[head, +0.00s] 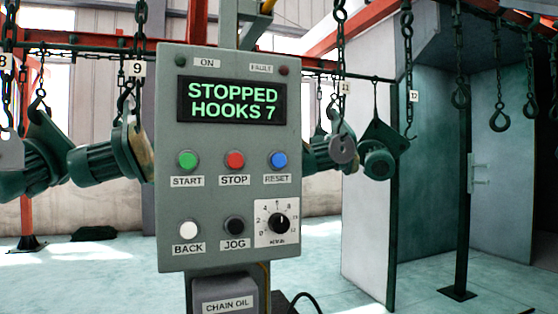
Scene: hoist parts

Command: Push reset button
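A grey control panel (168,215) stands upright in the middle of the head view. The blue reset button (279,160) is at the right end of its upper button row, above a RESET label (277,179). The red stop button (234,160) is left of it and the green start button (187,160) further left. A white back button (188,229), a black jog button (234,225) and a dial (278,223) sit below. The display (232,101) reads "STOPPED HOOKS 7". My gripper is not in view, and nothing covers the buttons.
Green motor-like parts (95,170) hang on chains behind the panel at left and right (379,162). Several empty hooks (461,97) hang at the upper right. A dark green post (463,200) stands at the right. The space directly before the panel looks clear.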

